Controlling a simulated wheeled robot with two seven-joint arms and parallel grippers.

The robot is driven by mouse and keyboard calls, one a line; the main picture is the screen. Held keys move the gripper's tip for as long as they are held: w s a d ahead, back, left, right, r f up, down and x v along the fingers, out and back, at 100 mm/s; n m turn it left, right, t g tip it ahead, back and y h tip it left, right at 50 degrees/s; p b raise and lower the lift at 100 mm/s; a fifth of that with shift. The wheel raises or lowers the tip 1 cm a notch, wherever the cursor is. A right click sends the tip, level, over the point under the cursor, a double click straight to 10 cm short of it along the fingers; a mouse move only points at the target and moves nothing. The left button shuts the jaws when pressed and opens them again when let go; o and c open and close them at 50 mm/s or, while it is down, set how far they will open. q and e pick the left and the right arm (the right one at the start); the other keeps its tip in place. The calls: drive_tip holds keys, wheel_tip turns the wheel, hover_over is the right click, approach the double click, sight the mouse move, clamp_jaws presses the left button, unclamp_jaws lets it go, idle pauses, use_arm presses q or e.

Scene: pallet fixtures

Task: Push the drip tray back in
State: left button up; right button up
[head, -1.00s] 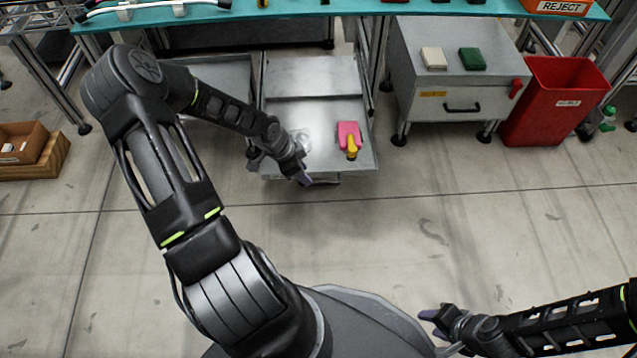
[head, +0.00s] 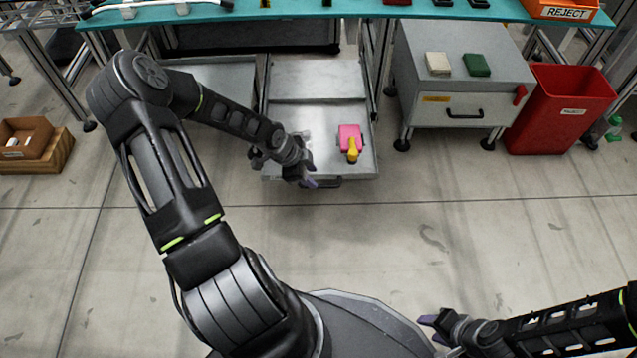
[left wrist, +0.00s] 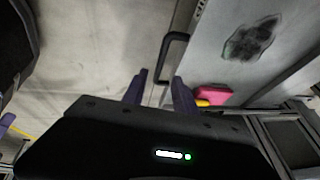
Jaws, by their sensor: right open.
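The drip tray (head: 322,120) is a shallow grey metal tray that sticks out from under the teal-topped bench. It has a dark handle on its front edge, clear in the left wrist view (left wrist: 171,54). A pink and yellow object (head: 350,140) lies in the tray at the right; it also shows in the left wrist view (left wrist: 211,96). My left gripper (head: 307,182) is at the tray's front edge, just left of the handle. Its two fingers are apart with nothing visible between them. My right gripper (head: 431,326) is open and empty, low over the floor, far from the tray.
Right of the tray stands a grey cabinet (head: 460,78) with a handle, a cream block and a green block on top. A red bin (head: 560,110) is beside it. The floor (head: 400,215) before the tray is clear.

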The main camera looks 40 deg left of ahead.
sight(321, 185)
use_arm(q)
drive_tip(key=b+x, duration=0.2)
drive_tip(key=x, duration=0.3)
drive_tip(key=shift+f+b, duration=0.35)
drive_tip(key=shift+b, duration=0.05)
drive_tip(key=shift+w+d+f, duration=0.1)
drive_tip(key=shift+w+f, duration=0.15)
drive_tip(key=shift+f, duration=0.05)
clamp_jaws()
idle(0.8)
